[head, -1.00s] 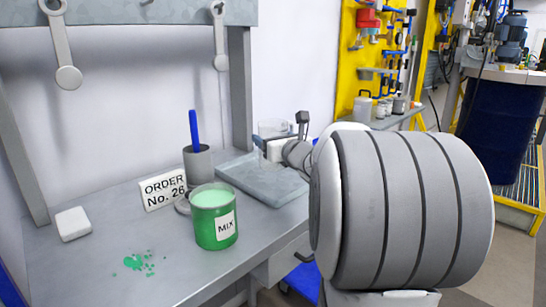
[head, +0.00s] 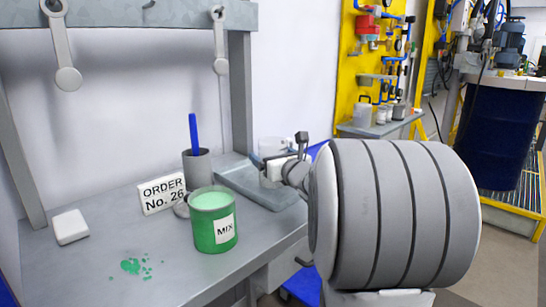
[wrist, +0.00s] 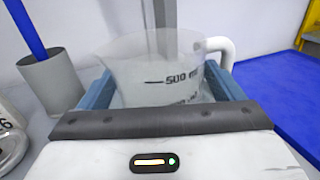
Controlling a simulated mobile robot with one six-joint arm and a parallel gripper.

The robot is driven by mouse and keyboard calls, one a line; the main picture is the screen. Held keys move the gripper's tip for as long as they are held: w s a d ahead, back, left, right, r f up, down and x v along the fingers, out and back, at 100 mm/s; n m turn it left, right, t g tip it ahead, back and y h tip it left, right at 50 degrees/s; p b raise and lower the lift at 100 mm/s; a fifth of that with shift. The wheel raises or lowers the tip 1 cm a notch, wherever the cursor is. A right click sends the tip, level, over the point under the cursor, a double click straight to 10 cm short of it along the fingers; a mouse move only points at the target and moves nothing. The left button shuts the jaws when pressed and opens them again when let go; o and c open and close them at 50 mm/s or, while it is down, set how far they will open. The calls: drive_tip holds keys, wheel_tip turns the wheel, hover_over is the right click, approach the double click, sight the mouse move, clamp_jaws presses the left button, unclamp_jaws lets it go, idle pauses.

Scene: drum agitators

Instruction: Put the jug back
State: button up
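The jug (wrist: 160,78) is clear plastic with a 500 ml mark and a white handle at its right. It stands upright between the two blue-grey fingers of my gripper (wrist: 158,90), which appear closed on its sides. In the head view the jug (head: 272,147) is at the bench's right rear, over the blue-grey tray (head: 232,176). My gripper hides its base, so I cannot tell whether it touches the tray.
A green MIX pot (head: 213,238) stands front left of the tray. A grey cup (head: 197,168) with a blue-handled tool is behind it, beside the order sign (head: 162,193). A white block (head: 70,227) and green spills (head: 131,266) lie on the bench's left side.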

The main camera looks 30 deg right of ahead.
drive_tip(key=shift+o, duration=0.3)
drive_tip(key=shift+r, duration=0.1)
drive_tip(key=shift+r+p, duration=0.2)
drive_tip(key=shift+p, duration=0.25)
drive_tip(key=s, duration=1.2)
drive_tip(key=shift+f, duration=0.15)
